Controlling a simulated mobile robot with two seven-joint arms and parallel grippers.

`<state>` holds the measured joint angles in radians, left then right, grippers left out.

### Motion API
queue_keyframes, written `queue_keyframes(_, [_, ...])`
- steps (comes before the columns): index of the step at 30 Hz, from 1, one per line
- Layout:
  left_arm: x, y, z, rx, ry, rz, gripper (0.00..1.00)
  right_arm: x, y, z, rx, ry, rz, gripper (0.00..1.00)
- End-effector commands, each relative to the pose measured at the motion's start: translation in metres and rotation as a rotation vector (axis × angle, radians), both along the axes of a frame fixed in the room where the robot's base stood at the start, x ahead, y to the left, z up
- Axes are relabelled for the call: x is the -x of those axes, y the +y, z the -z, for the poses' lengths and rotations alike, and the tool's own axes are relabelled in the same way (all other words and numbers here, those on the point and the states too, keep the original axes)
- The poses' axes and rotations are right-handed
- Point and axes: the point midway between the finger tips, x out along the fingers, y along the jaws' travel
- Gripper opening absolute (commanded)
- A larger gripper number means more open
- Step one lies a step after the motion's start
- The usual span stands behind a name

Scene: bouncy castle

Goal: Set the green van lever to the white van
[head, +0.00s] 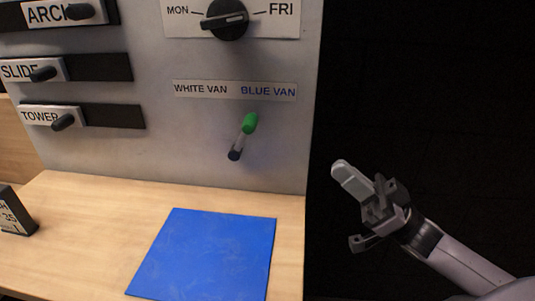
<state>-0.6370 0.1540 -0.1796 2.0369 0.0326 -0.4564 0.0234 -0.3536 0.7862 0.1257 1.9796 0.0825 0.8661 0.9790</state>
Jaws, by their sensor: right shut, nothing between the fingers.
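The green van lever (250,123) is on the grey upright panel, below a label strip. Its green knob tilts up and to the right, towards the words BLUE VAN (268,91). Its dark pivot end (235,154) is lower left. The words WHITE VAN (201,89) are at the left of the strip. My right gripper (342,168) is shut and empty, to the right of the panel's edge and apart from the lever. My left gripper is not in view.
Above the strip is a MON–FRI dial (226,19). Sliders labelled ARCH, SLIDE (43,74) and TOWER (63,122) sit at the panel's left. A blue mat (210,255) lies on the wooden table (90,210). A dark block (14,212) stands at the left.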

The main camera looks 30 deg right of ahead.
Motion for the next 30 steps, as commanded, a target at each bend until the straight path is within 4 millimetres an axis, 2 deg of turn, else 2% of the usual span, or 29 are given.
queue_keyframes(6, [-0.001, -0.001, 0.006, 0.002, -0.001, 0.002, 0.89, 0.010, 0.001, -0.011, -0.001, -0.050, -0.093, 0.00])
queue_keyframes(19, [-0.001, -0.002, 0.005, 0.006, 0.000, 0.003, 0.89, 0.009, 0.004, -0.015, -0.003, -0.052, -0.095, 0.00])
queue_keyframes(30, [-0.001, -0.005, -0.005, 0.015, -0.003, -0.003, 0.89, -0.014, 0.038, -0.050, -0.004, -0.056, -0.094, 0.00])
